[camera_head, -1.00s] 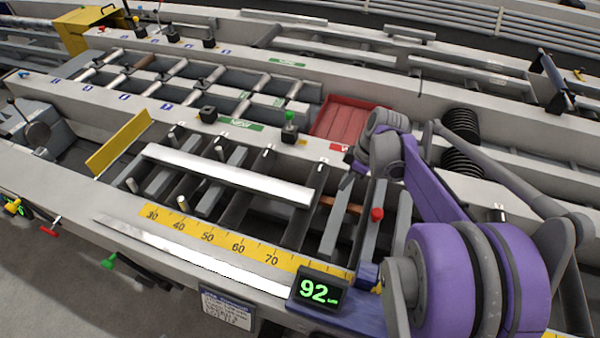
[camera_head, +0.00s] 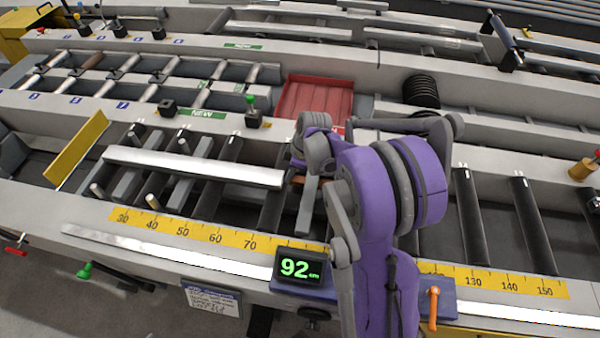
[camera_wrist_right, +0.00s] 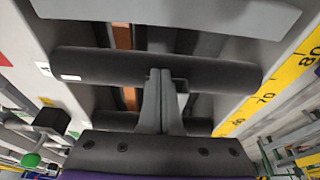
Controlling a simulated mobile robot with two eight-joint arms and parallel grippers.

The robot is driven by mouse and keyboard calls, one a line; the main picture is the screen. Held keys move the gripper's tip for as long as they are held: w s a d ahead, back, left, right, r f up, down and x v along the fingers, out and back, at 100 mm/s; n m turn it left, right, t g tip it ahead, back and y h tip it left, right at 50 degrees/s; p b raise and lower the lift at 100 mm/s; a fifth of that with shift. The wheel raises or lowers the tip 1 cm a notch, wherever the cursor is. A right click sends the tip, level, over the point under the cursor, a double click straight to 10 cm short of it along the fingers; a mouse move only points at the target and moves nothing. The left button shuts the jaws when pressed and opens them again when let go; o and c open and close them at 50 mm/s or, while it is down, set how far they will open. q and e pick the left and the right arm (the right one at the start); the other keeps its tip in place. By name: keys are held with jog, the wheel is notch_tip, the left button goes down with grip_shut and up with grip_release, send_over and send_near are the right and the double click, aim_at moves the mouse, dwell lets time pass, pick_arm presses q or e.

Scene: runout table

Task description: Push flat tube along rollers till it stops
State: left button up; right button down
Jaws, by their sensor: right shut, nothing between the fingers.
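The flat tube (camera_head: 195,167) is a long pale grey bar lying across the dark rollers (camera_head: 222,190) at the left of the runout table. My right gripper (camera_head: 297,166) is shut and empty, just off the tube's right end in the head view. Its fingers are mostly hidden there by my own wrist. In the right wrist view, the shut fingers (camera_wrist_right: 158,74) reach over a dark roller (camera_wrist_right: 100,68), with the tube's end (camera_wrist_right: 175,14) beyond them and a visible gap between. The length stop's display (camera_head: 300,267) reads 92. My left gripper is out of view.
A yellow scale (camera_head: 190,231) runs along the front rail. A red tray (camera_head: 316,97) lies behind my arm. A yellow plate (camera_head: 77,147) stands left of the tube. Bare rollers (camera_head: 478,212) continue at the right. An orange-handled lever (camera_head: 433,307) is at the front.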

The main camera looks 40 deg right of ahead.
aim_at(246, 170)
jog(key=shift+w+a, duration=0.1)
jog(key=shift+w, duration=0.05)
jog(key=w+a, duration=0.2)
jog(key=w, duration=0.1)
jog(key=w+a, duration=0.3)
jog(key=w+a+b, duration=0.1)
jog(key=w+a, duration=0.2)
jog(key=w, duration=0.1)
jog(key=shift+w+a, duration=0.15)
jog(key=shift+w, duration=0.05)
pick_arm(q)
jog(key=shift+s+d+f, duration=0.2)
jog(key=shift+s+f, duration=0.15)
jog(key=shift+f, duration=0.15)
pick_arm(e)
jog(key=shift+r, duration=0.1)
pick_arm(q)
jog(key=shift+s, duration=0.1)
pick_arm(e)
jog(key=shift+s, duration=0.1)
